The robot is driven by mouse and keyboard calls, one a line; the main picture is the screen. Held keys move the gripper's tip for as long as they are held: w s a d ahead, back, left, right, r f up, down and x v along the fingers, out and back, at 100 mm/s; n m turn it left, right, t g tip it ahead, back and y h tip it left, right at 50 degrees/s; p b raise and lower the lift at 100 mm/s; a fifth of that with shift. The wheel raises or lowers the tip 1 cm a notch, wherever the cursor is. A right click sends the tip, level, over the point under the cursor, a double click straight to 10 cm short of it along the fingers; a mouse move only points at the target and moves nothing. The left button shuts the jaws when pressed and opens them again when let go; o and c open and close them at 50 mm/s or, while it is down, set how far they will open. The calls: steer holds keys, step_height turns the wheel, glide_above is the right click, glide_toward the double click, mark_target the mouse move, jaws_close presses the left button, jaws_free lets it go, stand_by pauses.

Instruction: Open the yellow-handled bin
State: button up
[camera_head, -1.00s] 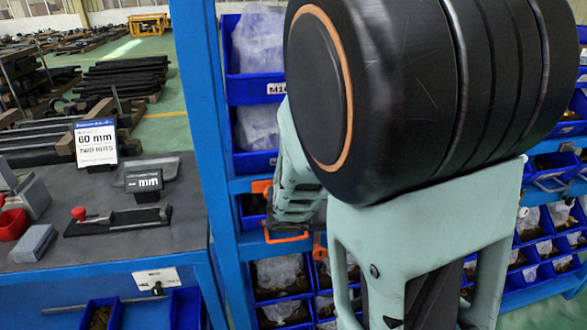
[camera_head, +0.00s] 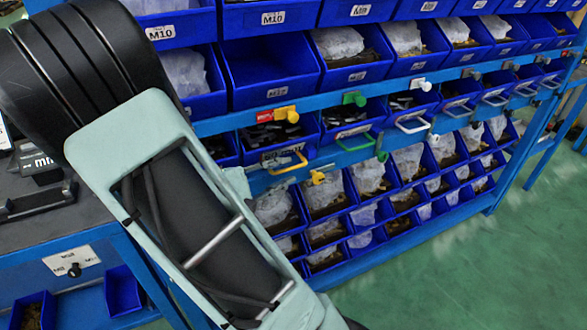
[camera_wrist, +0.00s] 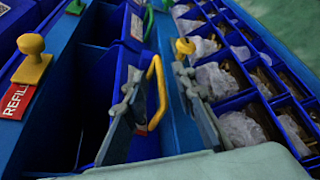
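The yellow handle (camera_head: 288,163) is a bent bar on the front of a blue bin (camera_head: 268,147) in the row below the blue shelf beam. In the wrist view the yellow handle (camera_wrist: 157,88) stands between the two grey fingers of my gripper (camera_wrist: 158,88). The fingers are apart, with the left one closer to the handle; I cannot tell whether either touches it. The bin's front looks about level with its neighbours in the head view. In the head view my arm covers the left part of the rack and mostly hides the gripper.
A yellow knob (camera_head: 287,114) with a red label sits on the beam above the bin, and another yellow knob (camera_head: 318,177) is below. A green handle (camera_head: 356,143) and white handle (camera_head: 412,124) are to the right. Green floor (camera_head: 470,270) is free in front.

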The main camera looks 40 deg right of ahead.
mark_target(290, 169)
steer(key=shift+x, duration=2.1)
steer(key=shift+c, duration=0.4)
jaws_close()
